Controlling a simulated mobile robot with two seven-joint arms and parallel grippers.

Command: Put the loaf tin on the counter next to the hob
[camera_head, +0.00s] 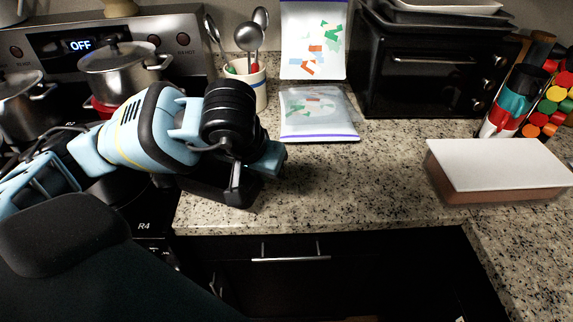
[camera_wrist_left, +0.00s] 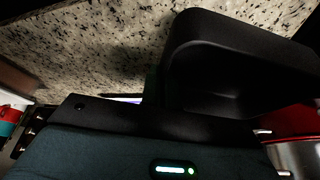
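The loaf tin is black, with rounded corners. In the head view its dark side (camera_head: 213,192) shows beneath my left gripper, at the counter's left end beside the hob. In the left wrist view the tin (camera_wrist_left: 230,55) fills the upper right, open side partly visible, close against the gripper. My left gripper (camera_head: 236,186) is at the tin; one grey finger shows in front of its dark wall. The other finger is hidden, so its closure is unclear. Whether the tin touches the counter (camera_head: 320,195) is unclear too. My right gripper is not in view.
The hob with steel pots (camera_head: 118,72) is at left. A utensil crock (camera_head: 247,82), plastic bags (camera_head: 313,107), a black oven (camera_head: 432,85), a white-topped box (camera_head: 495,163) and a pod rack (camera_head: 548,105) stand behind and right. The middle counter is clear.

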